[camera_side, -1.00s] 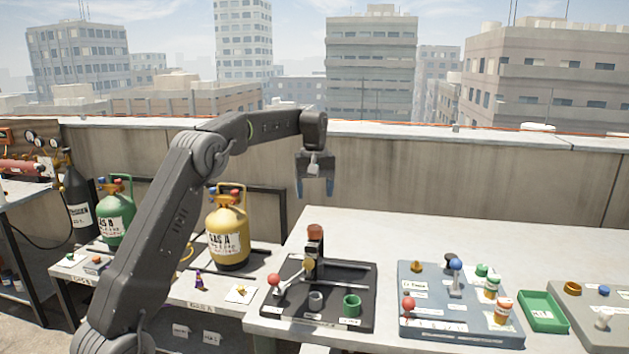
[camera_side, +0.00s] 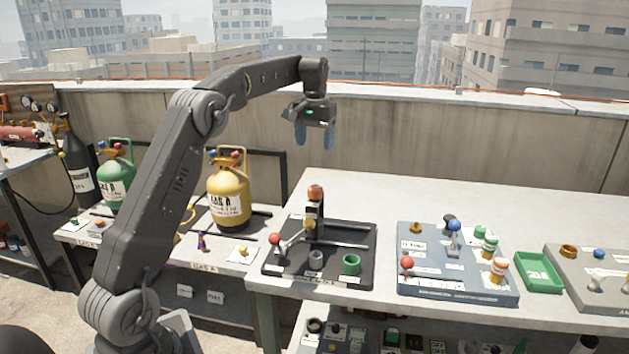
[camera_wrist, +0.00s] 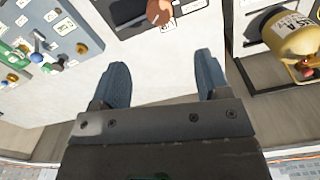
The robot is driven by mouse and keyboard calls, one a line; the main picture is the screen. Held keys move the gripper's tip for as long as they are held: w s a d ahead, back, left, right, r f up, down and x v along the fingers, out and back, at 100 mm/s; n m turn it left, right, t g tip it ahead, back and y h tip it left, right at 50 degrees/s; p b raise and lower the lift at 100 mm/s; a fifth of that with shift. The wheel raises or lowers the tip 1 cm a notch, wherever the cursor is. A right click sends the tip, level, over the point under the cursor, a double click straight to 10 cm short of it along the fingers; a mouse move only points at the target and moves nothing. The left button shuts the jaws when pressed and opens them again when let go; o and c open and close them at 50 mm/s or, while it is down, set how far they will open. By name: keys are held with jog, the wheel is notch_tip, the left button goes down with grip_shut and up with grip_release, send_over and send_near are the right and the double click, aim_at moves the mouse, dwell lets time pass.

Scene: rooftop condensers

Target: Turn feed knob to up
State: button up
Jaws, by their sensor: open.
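No label that I can read marks the feed knob, so I cannot tell which control it is. A black board (camera_side: 290,272) carries an upright post with an orange-brown top (camera_side: 315,192) and a lever with a red ball (camera_side: 274,239). A blue-grey panel (camera_side: 455,284) to its right holds a red-balled lever (camera_side: 407,262), a blue-topped lever (camera_side: 454,226) and a black knob (camera_side: 449,219). My gripper (camera_side: 315,140) is open and empty, pointing down, high above the back of the bench. In the wrist view the orange-brown top (camera_wrist: 159,11) lies beyond the open fingers (camera_wrist: 161,75).
A yellow gas cylinder (camera_side: 229,198) and a green one (camera_side: 117,180) stand on the lower bench at left. A green tray (camera_side: 540,272) and another grey panel (camera_side: 573,285) lie at right. A parapet wall (camera_side: 400,140) runs behind. The bench behind the boards is clear.

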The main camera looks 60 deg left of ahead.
aim_at(314, 187)
notch_tip(314, 187, down, 14)
jog(key=m, duration=1.1)
jog(key=shift+c, duration=0.3)
jog(key=shift+r, duration=0.1)
jog(key=c, duration=0.9)
jog(key=shift+o, duration=0.2)
